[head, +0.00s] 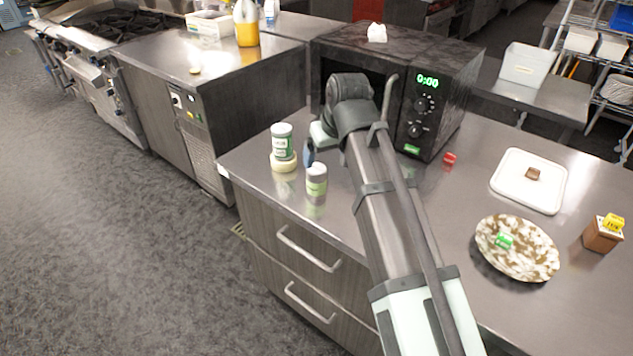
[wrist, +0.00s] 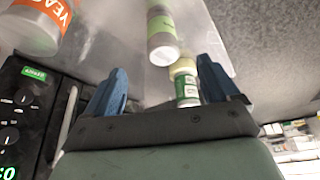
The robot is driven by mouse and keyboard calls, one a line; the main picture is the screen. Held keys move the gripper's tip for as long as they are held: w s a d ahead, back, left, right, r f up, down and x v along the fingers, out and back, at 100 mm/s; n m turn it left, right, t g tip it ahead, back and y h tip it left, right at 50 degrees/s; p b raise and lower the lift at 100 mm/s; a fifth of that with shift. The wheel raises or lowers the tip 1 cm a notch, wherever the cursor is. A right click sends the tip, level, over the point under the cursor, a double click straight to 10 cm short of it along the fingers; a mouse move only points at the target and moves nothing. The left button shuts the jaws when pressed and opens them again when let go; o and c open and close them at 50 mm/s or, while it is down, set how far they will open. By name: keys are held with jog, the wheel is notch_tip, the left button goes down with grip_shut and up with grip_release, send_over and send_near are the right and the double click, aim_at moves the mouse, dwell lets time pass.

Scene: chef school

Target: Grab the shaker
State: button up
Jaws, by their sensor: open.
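Two small containers stand near the counter's left edge, and I cannot tell for sure which is the shaker. One is a short container with a grey lid and a pale green label (head: 316,181); it also shows at the top of the wrist view (wrist: 161,32). The other is a green-and-white container (head: 282,139) on a pale yellow round thing (head: 283,162). In the wrist view this container (wrist: 187,90) appears between the blue fingers, nearer the right one. My gripper (wrist: 160,76) is open and holds nothing; in the head view the arm mostly hides it.
A jar with an orange label (wrist: 42,25) is at upper left in the wrist view. A black microwave (head: 435,95) stands behind my arm. A patterned plate (head: 530,262), a white board (head: 545,192) and a brown box (head: 600,238) are at right. The counter's left edge is close.

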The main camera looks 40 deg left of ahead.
aim_at(321, 173)
jog(key=x, duration=0.8)
jog(key=shift+f, duration=0.1)
jog(key=shift+a+x, duration=0.15)
jog(key=shift+x, duration=1.2)
jog(key=shift+a+x, duration=0.15)
jog(key=shift+x, duration=1.15)
jog(key=c, duration=1.2)
